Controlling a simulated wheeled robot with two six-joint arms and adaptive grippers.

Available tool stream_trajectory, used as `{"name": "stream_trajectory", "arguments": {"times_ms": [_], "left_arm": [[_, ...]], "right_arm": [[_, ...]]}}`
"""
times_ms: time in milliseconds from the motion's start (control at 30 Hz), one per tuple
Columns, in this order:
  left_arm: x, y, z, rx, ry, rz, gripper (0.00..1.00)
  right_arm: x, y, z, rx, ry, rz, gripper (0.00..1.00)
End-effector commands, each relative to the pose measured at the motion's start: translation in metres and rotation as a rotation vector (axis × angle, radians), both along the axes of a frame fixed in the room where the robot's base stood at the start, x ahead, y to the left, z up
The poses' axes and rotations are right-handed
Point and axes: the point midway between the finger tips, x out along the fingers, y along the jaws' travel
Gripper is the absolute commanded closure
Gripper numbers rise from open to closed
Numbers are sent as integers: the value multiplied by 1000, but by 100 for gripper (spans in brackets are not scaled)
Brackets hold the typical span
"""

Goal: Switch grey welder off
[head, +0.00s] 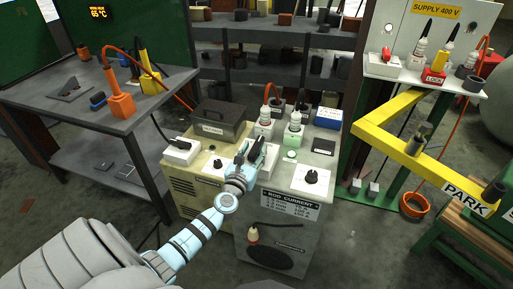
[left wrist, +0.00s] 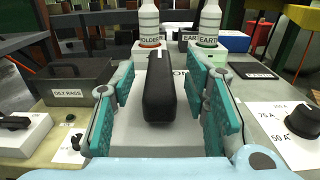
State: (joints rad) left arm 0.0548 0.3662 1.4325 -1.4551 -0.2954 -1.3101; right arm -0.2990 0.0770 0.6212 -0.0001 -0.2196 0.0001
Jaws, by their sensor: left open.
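The grey welder (head: 268,236) stands in the middle of the head view, with a "ROD CURRENT" plate on its front. In the left wrist view a black switch handle (left wrist: 158,92) with a white mark at its far end sits on a pale plate (left wrist: 130,136); an "ON" label shows partly beside it. My left gripper (head: 252,152) is over the top of the welder. In the left wrist view its teal-padded fingers (left wrist: 166,108) are open, one on each side of the handle, with gaps showing. My right gripper is not in view.
A current dial (head: 311,177) is to the right. A beige unit (head: 188,190) with an "OILY RAGS" box (head: 216,124) adjoins on the left. A yellow bar (head: 400,142) is at right.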

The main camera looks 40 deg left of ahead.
Motion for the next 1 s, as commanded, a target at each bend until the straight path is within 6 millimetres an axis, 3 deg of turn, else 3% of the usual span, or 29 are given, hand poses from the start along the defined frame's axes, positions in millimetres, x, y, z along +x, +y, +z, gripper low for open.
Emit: {"name": "stream_trajectory", "arguments": {"times_ms": [200,467,500,767,1000], "left_arm": [[25,9,-1,0,0,0,58],[28,10,0,0,1,0,58],[28,10,0,-1,1,0,60],[27,10,-1,-1,1,0,100],[27,9,-1,-3,1,13,100]], "right_arm": [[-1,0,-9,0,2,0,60],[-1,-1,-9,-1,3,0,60],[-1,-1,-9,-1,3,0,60],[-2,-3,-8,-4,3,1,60],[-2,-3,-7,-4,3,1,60]]}}
